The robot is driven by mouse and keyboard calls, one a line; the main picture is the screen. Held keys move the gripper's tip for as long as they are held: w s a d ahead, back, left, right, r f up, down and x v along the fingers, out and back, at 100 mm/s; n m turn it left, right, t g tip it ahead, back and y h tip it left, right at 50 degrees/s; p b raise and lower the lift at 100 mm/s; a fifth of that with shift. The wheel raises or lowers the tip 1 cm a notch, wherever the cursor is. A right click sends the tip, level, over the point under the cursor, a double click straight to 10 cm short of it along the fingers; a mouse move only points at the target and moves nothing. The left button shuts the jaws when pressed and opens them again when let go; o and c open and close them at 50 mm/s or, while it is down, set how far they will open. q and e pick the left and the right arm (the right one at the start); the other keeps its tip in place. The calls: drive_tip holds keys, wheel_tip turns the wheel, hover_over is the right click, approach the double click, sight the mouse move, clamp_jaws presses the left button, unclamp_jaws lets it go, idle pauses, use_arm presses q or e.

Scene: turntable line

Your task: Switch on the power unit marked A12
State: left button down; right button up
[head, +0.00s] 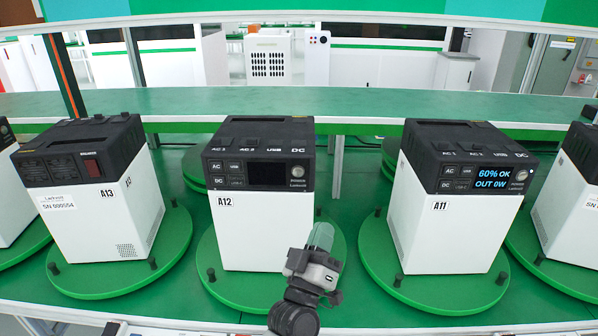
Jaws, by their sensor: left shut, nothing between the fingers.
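The power unit marked A12 (255,220) stands upright on a green round turntable in the middle of the head view. It has a white body and a black top. Its display (270,174) is dark, and a round power button (298,171) sits to the right of the display. My left gripper (321,237) is shut and empty, in front of the unit's lower right side and below the button. I cannot tell whether it touches the unit. My right gripper is not in view.
Unit A11 (445,225) stands to the right, its display lit with "60% OK OUT 0W". Unit A13 (95,215) stands to the left, turned with another side towards me. More units are cut off at both edges. A green shelf (300,103) runs behind.

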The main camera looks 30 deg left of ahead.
sight(298, 172)
use_arm(q)
drive_tip(key=s+a+r+n+g+y, duration=0.1)
drive_tip(key=a+r+n+g+y, duration=0.3)
drive_tip(key=n+y, duration=0.8)
drive_tip(key=shift+s+a+r+g+y, duration=0.35)
drive_tip(key=shift+a+y, duration=0.4)
drive_tip(key=shift+y, duration=0.35)
drive_tip(key=shift+f, duration=0.1)
drive_tip(key=shift+w+a+b, duration=0.35)
drive_tip(key=shift+w+a, duration=0.4)
drive_tip(key=shift+w, duration=0.5)
drive_tip(key=shift+w+a+b, duration=0.35)
drive_tip(key=shift+w+a, duration=0.45)
drive_tip(key=shift+w, duration=0.4)
drive_tip(key=shift+w+a+b, duration=0.35)
drive_tip(key=shift+w+a, duration=0.4)
drive_tip(key=shift+w, duration=0.5)
drive_tip(key=shift+w, duration=0.1)
drive_tip(key=shift+w+a, duration=0.25)
drive_tip(key=shift+w, duration=0.05)
